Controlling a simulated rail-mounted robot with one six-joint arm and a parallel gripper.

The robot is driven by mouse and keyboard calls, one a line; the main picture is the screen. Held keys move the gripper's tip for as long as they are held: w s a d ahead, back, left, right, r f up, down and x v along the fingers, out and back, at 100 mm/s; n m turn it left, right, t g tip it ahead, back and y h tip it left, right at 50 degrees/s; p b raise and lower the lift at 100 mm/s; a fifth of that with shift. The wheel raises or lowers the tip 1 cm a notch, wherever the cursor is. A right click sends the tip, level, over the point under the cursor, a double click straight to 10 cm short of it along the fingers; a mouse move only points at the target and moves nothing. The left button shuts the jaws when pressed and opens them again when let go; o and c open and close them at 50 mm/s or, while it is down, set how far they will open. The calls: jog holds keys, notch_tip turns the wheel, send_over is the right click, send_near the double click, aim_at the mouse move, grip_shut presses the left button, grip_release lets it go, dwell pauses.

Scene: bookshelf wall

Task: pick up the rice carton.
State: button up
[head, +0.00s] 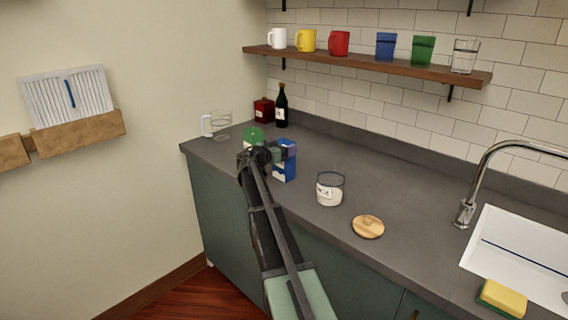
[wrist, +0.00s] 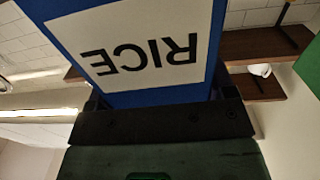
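The rice carton is a blue box (head: 285,165) with a white label, upright at the middle of the counter in the head view. In the wrist view its label, reading RICE upside down (wrist: 145,50), fills the upper middle. My gripper (head: 279,153) reaches across the carton's upper part from the left. In the wrist view its dark fingers (wrist: 160,100) lie close against both sides of the carton, with no clear gap, so it looks shut on it. The fingertips are partly hidden. I cannot tell whether the carton's base touches the counter.
A green item (head: 253,134) stands just behind my gripper. A glass jar (head: 330,190) and a round wooden lid (head: 368,227) are to the right. A glass pitcher (head: 218,124), red box (head: 263,110) and dark bottle (head: 281,106) stand behind. A shelf (head: 370,66) of cups hangs above.

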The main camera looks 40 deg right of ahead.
jog(key=c, duration=0.6)
jog(key=shift+r, duration=0.1)
